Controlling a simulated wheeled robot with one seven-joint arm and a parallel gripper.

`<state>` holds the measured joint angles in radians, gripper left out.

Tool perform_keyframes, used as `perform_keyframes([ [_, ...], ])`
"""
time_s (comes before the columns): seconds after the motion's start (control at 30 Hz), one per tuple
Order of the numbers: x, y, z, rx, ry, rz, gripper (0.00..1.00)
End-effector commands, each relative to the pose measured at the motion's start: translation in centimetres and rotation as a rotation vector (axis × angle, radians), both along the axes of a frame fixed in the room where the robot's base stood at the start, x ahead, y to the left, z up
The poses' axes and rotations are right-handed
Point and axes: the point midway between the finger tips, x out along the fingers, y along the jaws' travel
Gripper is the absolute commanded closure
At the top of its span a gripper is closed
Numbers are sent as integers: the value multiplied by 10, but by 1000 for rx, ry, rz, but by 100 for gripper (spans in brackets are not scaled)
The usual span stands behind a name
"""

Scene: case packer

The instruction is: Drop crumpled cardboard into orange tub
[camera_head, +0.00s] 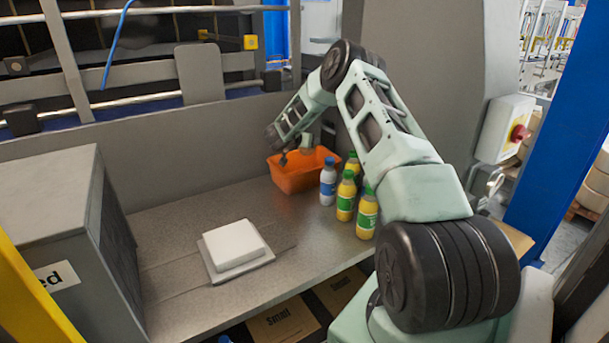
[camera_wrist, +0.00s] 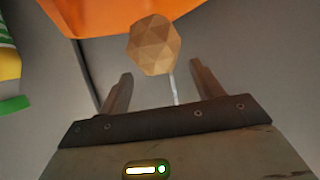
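The crumpled cardboard (camera_wrist: 155,45), a light-brown faceted ball, is in the wrist view just beyond my fingertips, and neither finger touches it there. It overlaps the edge of the orange tub (camera_wrist: 95,17); I cannot tell whether it is in the air or resting on something. My gripper (camera_wrist: 160,82) is open, with its two fingers apart and nothing between them. In the head view the orange tub (camera_head: 296,182) stands at the back of the metal table, and my gripper (camera_head: 284,160) is at its rim. My arm hides part of the tub, and I cannot make out the ball clearly there.
A blue-and-white bottle (camera_head: 327,182) and several yellow bottles (camera_head: 346,196) with green caps stand right of the tub. A white block (camera_head: 233,244) lies on a grey plate at the table's middle. A grey cabinet (camera_head: 50,200) stands left. The table between is clear.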

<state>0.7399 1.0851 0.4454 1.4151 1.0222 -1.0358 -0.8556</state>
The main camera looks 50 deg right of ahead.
Motion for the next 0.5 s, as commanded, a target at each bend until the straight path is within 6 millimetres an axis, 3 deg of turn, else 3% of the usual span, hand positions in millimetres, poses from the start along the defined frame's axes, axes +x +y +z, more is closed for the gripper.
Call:
perform_keyframes([
  [0.33,0,1,0,0,0,1,19],
  [0.5,-3,14,5,-1,-1,3,19],
])
